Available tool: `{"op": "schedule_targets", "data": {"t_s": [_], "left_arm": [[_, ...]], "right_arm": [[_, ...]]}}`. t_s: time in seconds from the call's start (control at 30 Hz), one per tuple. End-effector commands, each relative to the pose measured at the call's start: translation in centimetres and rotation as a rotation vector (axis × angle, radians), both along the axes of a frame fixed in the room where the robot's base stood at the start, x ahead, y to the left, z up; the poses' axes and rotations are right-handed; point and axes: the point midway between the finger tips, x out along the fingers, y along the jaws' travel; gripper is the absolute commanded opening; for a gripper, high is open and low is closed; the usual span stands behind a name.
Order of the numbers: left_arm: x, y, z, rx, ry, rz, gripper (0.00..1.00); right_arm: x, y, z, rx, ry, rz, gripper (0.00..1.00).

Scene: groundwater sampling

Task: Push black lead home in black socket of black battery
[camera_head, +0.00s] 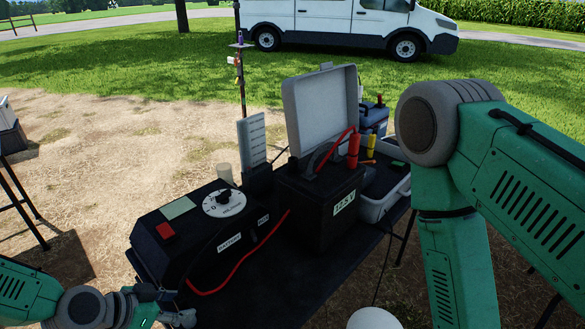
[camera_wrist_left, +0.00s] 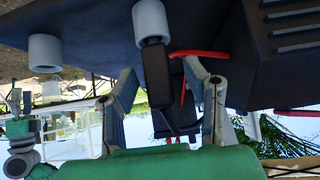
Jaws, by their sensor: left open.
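The black battery (camera_head: 318,208), a box labelled 12.5 V with a handle, stands upright on the dark table. My left gripper (camera_head: 178,306) is low at the left, in front of the black control box (camera_head: 195,235). In the left wrist view, which is upside down, its two fingers (camera_wrist_left: 160,72) are open, one on each side of a black plug-like piece (camera_wrist_left: 157,78). Gaps show beside the piece. It meets a light grey collar (camera_wrist_left: 150,22) on a dark box; how deep it sits cannot be told. The battery's black socket is not clearly visible. My right gripper is out of view.
A red lead (camera_head: 228,275) runs from the control box towards the battery. A second grey collar (camera_wrist_left: 45,52) shows in the left wrist view. My right arm fills the right side.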

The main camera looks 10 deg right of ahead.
Motion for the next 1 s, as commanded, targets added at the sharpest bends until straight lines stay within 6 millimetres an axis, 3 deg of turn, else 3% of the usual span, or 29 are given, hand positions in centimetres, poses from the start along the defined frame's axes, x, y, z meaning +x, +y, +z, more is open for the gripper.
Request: {"op": "schedule_targets", "data": {"t_s": [0.07, 0.17, 0.2, 0.47, 1.0], "left_arm": [[0.0, 0.0, 0.0, 0.0, 0.0, 0.0, 0.41], [0.0, 0.0, 0.0, 0.0, 0.0, 0.0, 0.06], [0.0, 0.0, 0.0, 0.0, 0.0, 0.0, 0.0], [0.0, 0.0, 0.4, 0.0, -0.001, -0.001, 0.0], [0.1, 0.1, 4.7, 0.001, -0.001, -0.001, 0.0]], "right_arm": [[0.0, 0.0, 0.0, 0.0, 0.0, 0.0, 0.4], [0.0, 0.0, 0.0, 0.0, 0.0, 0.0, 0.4], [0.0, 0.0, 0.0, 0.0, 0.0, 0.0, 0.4], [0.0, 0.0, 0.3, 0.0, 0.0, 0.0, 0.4], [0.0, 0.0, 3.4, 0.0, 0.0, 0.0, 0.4]]}}
